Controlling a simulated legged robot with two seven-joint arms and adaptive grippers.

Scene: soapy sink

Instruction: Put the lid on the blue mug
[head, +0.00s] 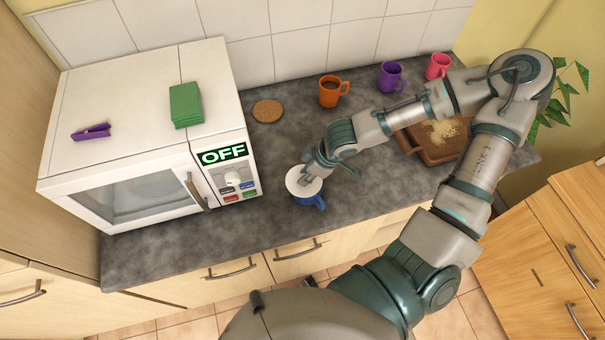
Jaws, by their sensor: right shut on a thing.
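The blue mug (310,201) stands on the counter near its front edge, right of the microwave. Its handle points to the lower right. A round white lid (297,184) covers the mug's mouth; I cannot tell whether it sits fully on the rim or is held just above it. My right gripper (312,178) reaches down from the right and is shut on the lid. Its fingers hide part of the lid. My left gripper is not in view.
The microwave (150,219) on the left reads OFF and carries a green stack (186,105) and a purple clip (91,132). Behind are a cork coaster (267,110), orange mug (330,92), purple mug (391,77) and pink mug (438,66).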

